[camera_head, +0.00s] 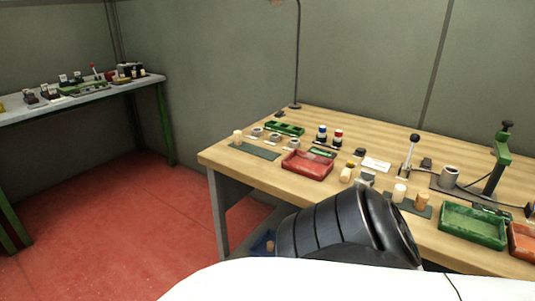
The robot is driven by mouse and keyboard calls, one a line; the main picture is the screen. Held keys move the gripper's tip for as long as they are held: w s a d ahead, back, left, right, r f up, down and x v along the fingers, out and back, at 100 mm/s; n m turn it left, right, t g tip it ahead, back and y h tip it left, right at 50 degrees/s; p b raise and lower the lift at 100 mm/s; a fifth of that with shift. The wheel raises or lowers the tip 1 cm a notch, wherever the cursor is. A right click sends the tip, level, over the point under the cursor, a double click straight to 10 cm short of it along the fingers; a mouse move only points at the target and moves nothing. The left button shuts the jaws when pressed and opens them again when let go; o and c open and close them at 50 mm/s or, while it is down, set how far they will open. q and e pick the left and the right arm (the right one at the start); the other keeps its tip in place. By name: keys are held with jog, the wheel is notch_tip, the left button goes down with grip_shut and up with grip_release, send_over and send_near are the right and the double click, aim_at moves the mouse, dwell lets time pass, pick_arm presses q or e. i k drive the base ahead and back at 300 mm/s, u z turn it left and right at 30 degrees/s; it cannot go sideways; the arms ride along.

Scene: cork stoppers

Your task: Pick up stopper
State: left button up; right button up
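Several cork-like cylinders are on the wooden workbench (240,164). A pale stopper (238,136) stands on a dark green mat at the bench's left end. Another pale one (346,174) is near the middle, beside small metal parts. A cream one (399,192) and a tan cork one (422,201) stand close together on a dark mat to the right. Which one the task means, I cannot tell. Neither gripper is in view. A black segmented link of my arm rises at the bottom centre and covers part of the bench's front.
A red tray (307,164) and a green tray (459,225) sit on the bench, with an orange tray (522,242) at the right edge. A lever tool (411,155) and a green press (500,150) stand behind. A second bench (100,90) is far left; red floor lies between.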

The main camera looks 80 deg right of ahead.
aim_at(344, 177)
jog(key=i, duration=0.2)
jog(key=z, duration=1.35)
